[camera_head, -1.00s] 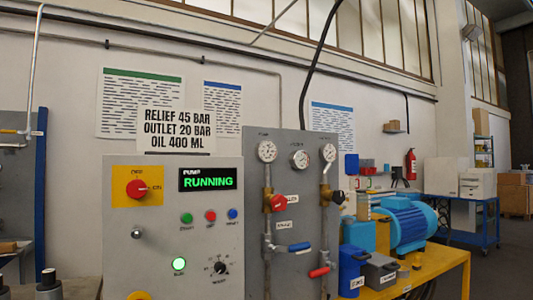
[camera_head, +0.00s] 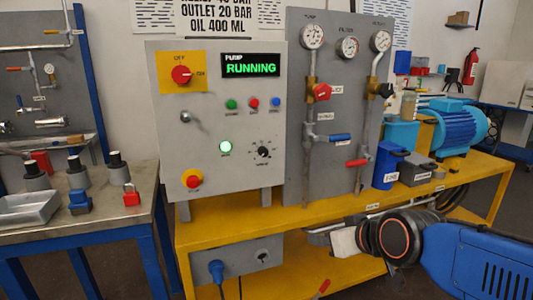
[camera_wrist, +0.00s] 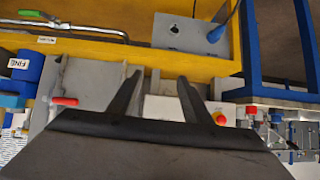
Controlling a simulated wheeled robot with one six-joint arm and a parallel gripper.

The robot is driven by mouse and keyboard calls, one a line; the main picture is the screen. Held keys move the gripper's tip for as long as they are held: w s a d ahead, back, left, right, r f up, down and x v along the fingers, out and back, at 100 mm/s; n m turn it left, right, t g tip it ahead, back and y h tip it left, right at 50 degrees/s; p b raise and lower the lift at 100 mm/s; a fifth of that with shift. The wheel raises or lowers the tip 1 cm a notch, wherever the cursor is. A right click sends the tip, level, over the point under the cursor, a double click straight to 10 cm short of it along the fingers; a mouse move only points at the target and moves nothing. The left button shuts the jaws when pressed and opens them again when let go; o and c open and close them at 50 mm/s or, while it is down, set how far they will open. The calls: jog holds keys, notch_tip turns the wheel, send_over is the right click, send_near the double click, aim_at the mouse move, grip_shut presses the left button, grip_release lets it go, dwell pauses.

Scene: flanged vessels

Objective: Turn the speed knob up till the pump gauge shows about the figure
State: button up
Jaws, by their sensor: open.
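The speed knob, a small black pointer knob on a dial (camera_head: 263,152), sits at the lower right of the grey control panel (camera_head: 165,130). The pump gauge (camera_head: 312,36) is the leftmost of three round white gauges on the board beside it; its needle is too small to read. The sign (camera_head: 222,16) is cut off at the top, with "outlet 20 bar" and "oil 400 ml" legible. My gripper (camera_wrist: 157,88) is open and empty in the wrist view, fingers apart. In the head view my arm is at the lower right, low before the bench and away from the knob.
The display (camera_head: 251,65) reads "RUNNING" and a green lamp (camera_head: 226,147) glows. A red-yellow stop button (camera_head: 192,180) and red valve handle (camera_head: 322,92) are close by. The yellow bench (camera_head: 225,228) has a lower shelf. A side table (camera_head: 120,205) stands left.

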jog(key=w+a+r+n+t+y, duration=0.1)
jog(key=w+a+r+t, duration=0.3)
jog(key=w+a+r, duration=0.2)
jog(key=t, duration=0.3)
send_near(264, 152)
jog(key=x, duration=0.8)
jog(key=shift+w+f, duration=0.1)
jog(key=shift+w, duration=0.15)
jog(key=c, duration=1.1)
